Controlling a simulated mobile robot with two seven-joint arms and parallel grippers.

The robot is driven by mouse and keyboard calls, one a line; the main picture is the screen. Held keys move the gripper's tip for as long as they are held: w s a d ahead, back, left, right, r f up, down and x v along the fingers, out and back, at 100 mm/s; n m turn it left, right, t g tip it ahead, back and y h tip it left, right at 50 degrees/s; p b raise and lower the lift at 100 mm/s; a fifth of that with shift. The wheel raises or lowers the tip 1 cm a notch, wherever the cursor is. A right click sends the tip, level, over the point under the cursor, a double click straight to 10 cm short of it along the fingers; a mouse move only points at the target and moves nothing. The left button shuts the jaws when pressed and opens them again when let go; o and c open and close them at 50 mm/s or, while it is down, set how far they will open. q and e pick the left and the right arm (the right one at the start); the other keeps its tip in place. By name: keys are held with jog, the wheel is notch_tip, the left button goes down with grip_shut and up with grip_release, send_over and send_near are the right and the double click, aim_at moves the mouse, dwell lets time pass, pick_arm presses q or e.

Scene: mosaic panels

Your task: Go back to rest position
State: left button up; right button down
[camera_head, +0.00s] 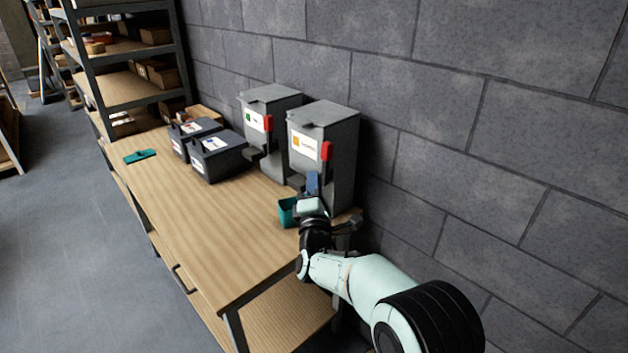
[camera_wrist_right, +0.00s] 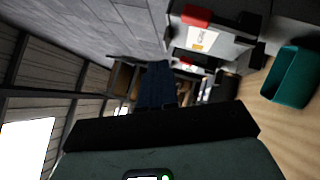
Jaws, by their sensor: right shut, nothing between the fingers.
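My right arm reaches in from the lower right in the head view. Its gripper (camera_head: 313,183) is at the front of the nearer grey dispenser (camera_head: 325,135), close to the wall end of the bench. Its blue fingers (camera_wrist_right: 157,85) are together with nothing between them in the right wrist view. A teal cup (camera_head: 287,212) stands on the bench just left of this gripper, partly hidden by it. The cup also shows at the right of the wrist view (camera_wrist_right: 292,75), apart from the fingers. My left gripper is not in view.
A wooden workbench (camera_head: 190,225) runs along a grey block wall (camera_head: 520,130). A second dispenser (camera_head: 265,100), two dark bins (camera_head: 215,152) and a teal scoop-like item (camera_head: 139,156) are on it. Shelves (camera_head: 120,85) stand at the far end. The bench's front half is clear.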

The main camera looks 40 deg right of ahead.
jog(key=shift+w, duration=0.1)
dwell(0.3)
jog(key=w+a+f+m+g+y, duration=0.1)
jog(key=a+f+y, duration=0.2)
jog(key=f, duration=0.7)
jog(key=w+a+f+g+y, duration=0.1)
jog(key=a+f+y, duration=0.2)
jog(key=f, duration=0.6)
jog(key=s+a+f+m+g+y, duration=0.1)
jog(key=s+a+f+m+g, duration=0.15)
jog(key=f, duration=0.55)
jog(key=s+a+f+m+g+y, duration=0.1)
jog(key=s+a+f+g+y, duration=0.15)
jog(key=f, duration=0.45)
jog(key=s+a+f+m+g+y, duration=0.15)
jog(key=s+f, duration=0.25)
jog(key=f, duration=0.4)
jog(key=s+a+f+m+g+y, duration=0.2)
jog(key=s+a+f+m+g, duration=0.4)
jog(key=s+f, duration=0.65)
jog(key=s+a+f+m+g+y, duration=0.1)
jog(key=s+a+m+y, duration=0.1)
jog(key=s+a, duration=0.3)
jog(key=s+a+f+m+g+y, duration=0.1)
jog(key=s+a+m, duration=0.3)
jog(key=s, duration=0.6)
jog(key=shift+a+f+g+y, duration=0.25)
jog(key=shift+a+g+y, duration=0.3)
jog(key=shift+a, duration=0.45)
